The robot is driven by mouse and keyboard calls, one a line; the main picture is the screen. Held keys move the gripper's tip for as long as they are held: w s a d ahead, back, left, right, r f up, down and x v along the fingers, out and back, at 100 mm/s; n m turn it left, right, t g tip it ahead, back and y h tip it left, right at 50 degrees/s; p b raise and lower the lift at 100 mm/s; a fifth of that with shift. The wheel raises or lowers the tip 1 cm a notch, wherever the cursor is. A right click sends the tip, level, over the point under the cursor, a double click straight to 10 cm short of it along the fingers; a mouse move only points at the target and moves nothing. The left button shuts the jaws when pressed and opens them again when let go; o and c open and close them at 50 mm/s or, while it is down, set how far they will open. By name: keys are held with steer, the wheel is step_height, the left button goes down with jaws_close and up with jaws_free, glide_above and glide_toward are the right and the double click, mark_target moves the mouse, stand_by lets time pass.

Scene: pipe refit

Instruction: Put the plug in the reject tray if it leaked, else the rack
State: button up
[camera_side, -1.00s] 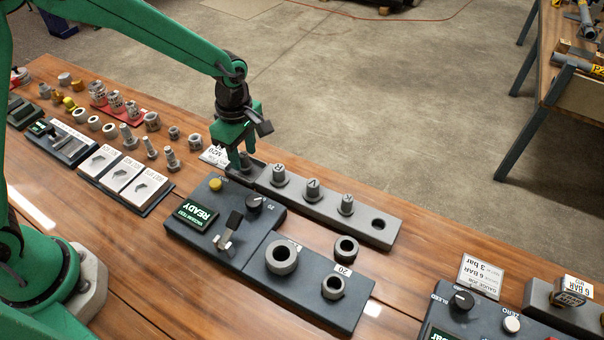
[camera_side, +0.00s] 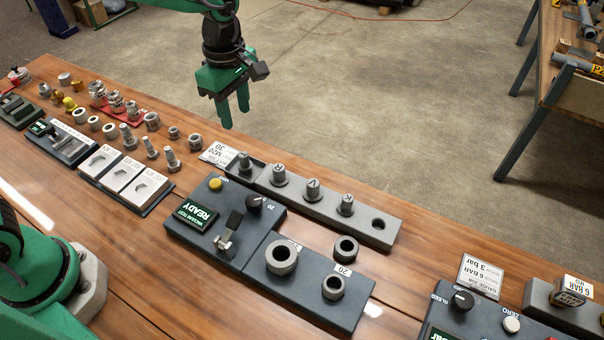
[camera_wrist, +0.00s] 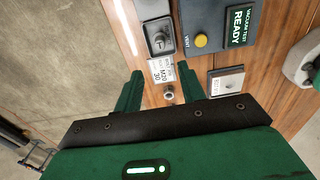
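A grey plug (camera_side: 244,161) stands upright in the small dark tray (camera_side: 259,178) at the left end of the long grey rack (camera_side: 330,213). In the wrist view the plug (camera_wrist: 158,40) sits inside that square tray (camera_wrist: 145,10). I cannot read a reject label on the tray. The rack holds several lettered plugs and has one empty hole (camera_side: 378,223) at its right end. My gripper (camera_side: 235,112) hangs well above and behind the tray, clear of it. In the wrist view its fingers (camera_wrist: 160,80) are apart with nothing between them.
The vacuum tester (camera_side: 215,225) shows READY and has a yellow vent button, a knob and a lever. A grey block with ring sockets (camera_side: 310,290) adjoins it. A white M20 card (camera_side: 218,152) lies beside the tray. Fittings and bolts crowd the bench's left.

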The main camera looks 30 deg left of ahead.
steer(key=shift+a+r, duration=0.1)
steer(key=shift+r, duration=0.05)
stand_by(0.5)
steer(key=s+a+r+m+t, duration=0.2)
steer(key=s+a+r+m, duration=0.2)
steer(key=s+m, duration=0.5)
steer(key=s+a+r+m+t, duration=0.3)
steer(key=s+a+r+m, duration=0.1)
steer(key=s+a+m, duration=0.4)
steer(key=shift+s+a+r+m+t, duration=0.3)
steer(key=shift+s+a+m, duration=0.15)
steer(key=shift+s, duration=0.6)
